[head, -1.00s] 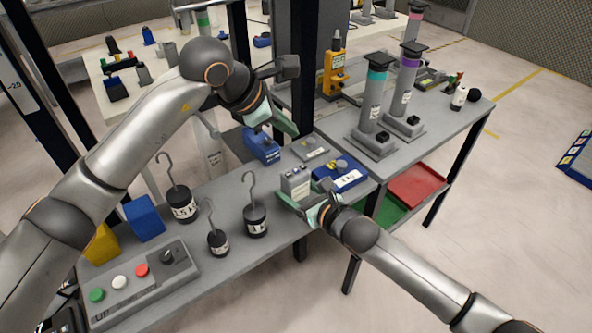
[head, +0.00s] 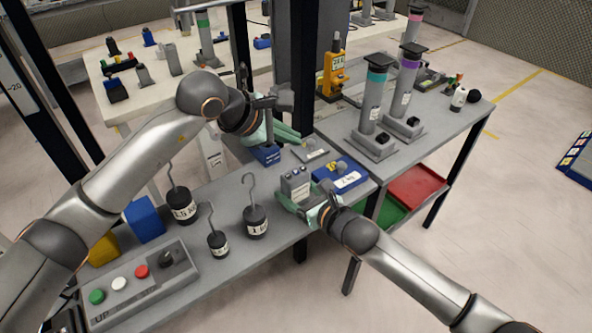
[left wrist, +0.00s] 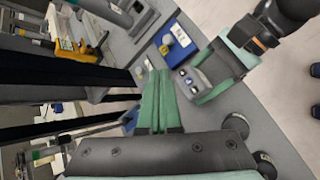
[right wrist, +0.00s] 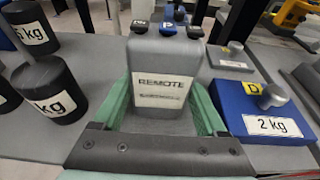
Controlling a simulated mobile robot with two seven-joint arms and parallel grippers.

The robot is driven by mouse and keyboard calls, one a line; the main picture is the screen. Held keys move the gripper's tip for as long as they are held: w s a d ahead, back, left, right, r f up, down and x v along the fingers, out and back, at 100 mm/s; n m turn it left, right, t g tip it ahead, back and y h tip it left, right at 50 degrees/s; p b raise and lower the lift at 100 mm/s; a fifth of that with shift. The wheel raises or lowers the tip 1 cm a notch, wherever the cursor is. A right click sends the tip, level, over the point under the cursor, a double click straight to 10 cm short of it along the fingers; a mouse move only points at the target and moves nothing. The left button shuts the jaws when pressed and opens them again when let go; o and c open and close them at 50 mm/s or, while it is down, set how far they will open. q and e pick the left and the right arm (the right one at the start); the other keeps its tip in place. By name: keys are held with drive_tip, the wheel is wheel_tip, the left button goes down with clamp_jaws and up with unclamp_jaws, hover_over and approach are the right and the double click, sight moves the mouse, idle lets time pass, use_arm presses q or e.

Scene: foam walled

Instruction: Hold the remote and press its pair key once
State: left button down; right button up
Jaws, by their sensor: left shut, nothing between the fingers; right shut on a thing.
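The remote (head: 295,183) is a grey upright box with a "REMOTE" label, clear in the right wrist view (right wrist: 165,70). My right gripper (head: 300,198) is shut on the remote, with a green finger on each side in the right wrist view. My left gripper (head: 298,138) is shut and empty, behind and above the remote in the head view. In the left wrist view its fingers (left wrist: 160,75) lie together, with the remote (left wrist: 186,82) apart from them, to their right.
A blue 2 kg block (head: 343,176) lies just right of the remote. Another blue block (head: 266,154) is below the left fingers. Hooked weights (head: 256,220) and a button box (head: 140,285) stand to the left. A dark post (head: 303,60) rises behind.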

use_arm(q)
approach(300, 167)
drive_tip(key=shift+d+r+x, duration=0.1)
drive_tip(key=shift+r+x, duration=0.05)
drive_tip(key=shift+x, duration=0.7)
drive_tip(key=shift+d+r+x, duration=0.1)
drive_tip(key=shift+d+x, duration=0.05)
drive_tip(key=shift+x, duration=0.7)
drive_tip(key=shift+d+r+x, duration=0.1)
drive_tip(key=shift+r+x, duration=0.05)
drive_tip(key=shift+x, duration=0.7)
drive_tip(key=shift+w+f, duration=0.15)
drive_tip(key=shift+w, duration=0.05)
drive_tip(key=shift+f, duration=0.3)
drive_tip(key=shift+f, duration=0.3)
idle(0.3)
drive_tip(key=shift+r, duration=0.75)
drive_tip(key=shift+r, duration=2.5)
